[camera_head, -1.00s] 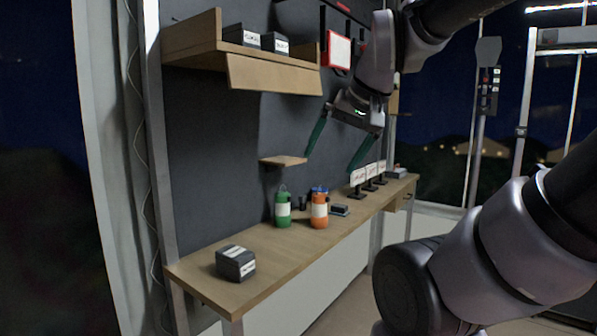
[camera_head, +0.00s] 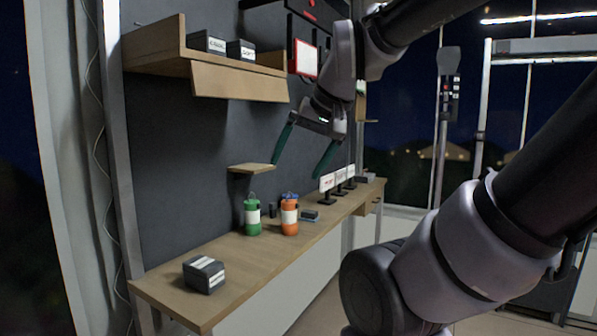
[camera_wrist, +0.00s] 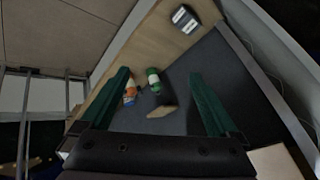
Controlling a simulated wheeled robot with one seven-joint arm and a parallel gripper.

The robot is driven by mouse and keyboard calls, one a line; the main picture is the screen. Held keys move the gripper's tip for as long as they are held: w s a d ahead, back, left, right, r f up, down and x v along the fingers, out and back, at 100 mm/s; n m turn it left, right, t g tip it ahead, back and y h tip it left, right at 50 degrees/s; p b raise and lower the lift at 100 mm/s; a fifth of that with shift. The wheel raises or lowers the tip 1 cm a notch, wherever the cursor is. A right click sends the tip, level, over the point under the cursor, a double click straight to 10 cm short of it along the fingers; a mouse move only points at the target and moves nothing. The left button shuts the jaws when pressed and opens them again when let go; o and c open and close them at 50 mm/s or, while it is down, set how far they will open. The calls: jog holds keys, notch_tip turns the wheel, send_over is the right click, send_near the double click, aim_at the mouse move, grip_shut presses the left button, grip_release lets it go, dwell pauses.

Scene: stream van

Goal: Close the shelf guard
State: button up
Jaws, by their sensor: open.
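The shelf guard (camera_head: 240,82) is a wooden flap along the front edge of the upper shelf (camera_head: 156,66). It hangs tilted outward and down, and two dark labelled boxes, one left (camera_head: 207,43) and one right (camera_head: 241,50), show above it on the shelf. My gripper (camera_head: 300,155) has two green fingers spread apart with nothing between them. It points down, to the right of and lower than the guard, apart from it. In the wrist view my gripper (camera_wrist: 160,100) is also open, above the bench; a pale wooden piece (camera_wrist: 280,162) at the lower right may be the guard or shelf.
The bench (camera_head: 240,262) below holds a dark box (camera_head: 204,274), a green bottle (camera_head: 252,216), an orange bottle (camera_head: 289,217) and several small signs. A small wooden ledge (camera_head: 252,168) juts from the wall. A red-framed panel (camera_head: 305,60) hangs right of the shelf.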

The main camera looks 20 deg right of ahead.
aim_at(245, 87)
jog(key=shift+a+f, duration=0.15)
jog(key=c, duration=0.5)
jog(key=a+f+g+y, duration=0.1)
jog(key=a+f+g, duration=0.1)
jog(key=a+f, duration=0.1)
jog(key=shift+a+m+g, duration=0.2)
jog(key=shift+m+g, duration=0.1)
jog(key=shift+g, duration=0.1)
grip_shut()
jog(key=a+f+m+g+y, duration=0.1)
jog(key=a+f+g+y, duration=0.2)
jog(key=a, duration=0.3)
jog(key=w+a+r+m+g+y, duration=0.2)
jog(key=w+a+r+m+y, duration=0.25)
jog(key=w+a+y, duration=0.4)
jog(key=w+d+r+m+t+y, duration=0.1)
jog(key=w+d+r+m+t, duration=0.2)
jog(key=w+d+m+t, duration=0.7)
jog(key=w+d+r+m+t, duration=0.3)
jog(key=w+d+m+t, duration=0.4)
jog(key=t, duration=0.5)
jog(key=w+a+r+m, duration=0.1)
jog(key=w+a+r, duration=0.2)
jog(key=r, duration=0.4)
jog(key=shift+w+a+r, duration=0.2)
jog(key=shift+r, duration=0.1)
